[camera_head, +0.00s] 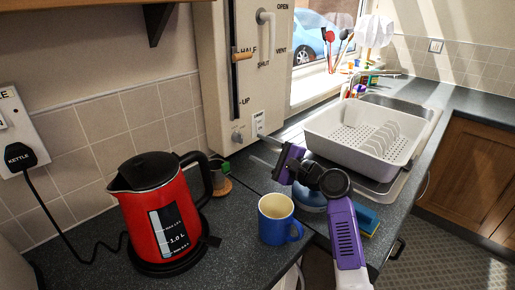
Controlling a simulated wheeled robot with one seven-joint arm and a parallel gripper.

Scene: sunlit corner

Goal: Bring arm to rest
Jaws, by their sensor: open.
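My arm rises from the bottom right of the head view, purple and black, bent at a dark round joint. My gripper (287,164) is at its upper left end, raised in front of the counter. It is open, and I see nothing held in it.
A red kettle (165,215) stands on the left counter. A white dish rack (366,135) sits by the sink. A bluish bowl (309,199) and a sponge (367,220) are partly hidden around my arm. A white wall unit (245,75) stands behind. Floor (455,240) is clear at right.

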